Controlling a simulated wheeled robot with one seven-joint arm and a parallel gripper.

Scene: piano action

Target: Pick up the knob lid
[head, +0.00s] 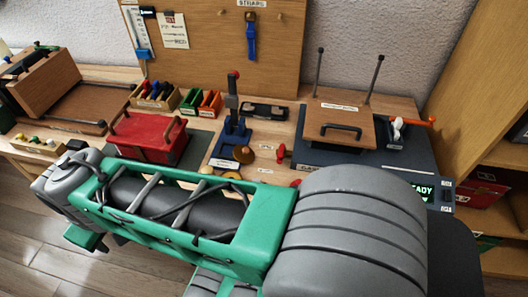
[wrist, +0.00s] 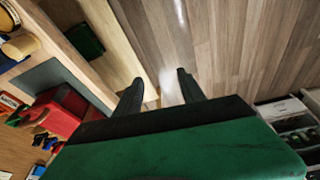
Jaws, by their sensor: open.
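I cannot pick out a knob lid for certain. A round brown-gold disc (head: 243,153) lies on the bench beside the blue lever press in the head view, partly cut off by the press. A tan round piece (wrist: 20,46) shows at the left edge of the wrist view; I cannot tell if it is a lid. My gripper (wrist: 159,80) is open and empty in the wrist view. Its two dark fingers are apart, over the bench's front edge and the wooden floor, touching nothing. In the head view my green and grey arm hides the bench's front.
A red box with a handle (head: 148,138) stands left of the blue lever press (head: 232,135). A wooden plate with a dark handle (head: 340,130) and two upright rods sits on a dark base at right. Wooden shelves (head: 478,95) stand far right. The floor (wrist: 235,50) is clear.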

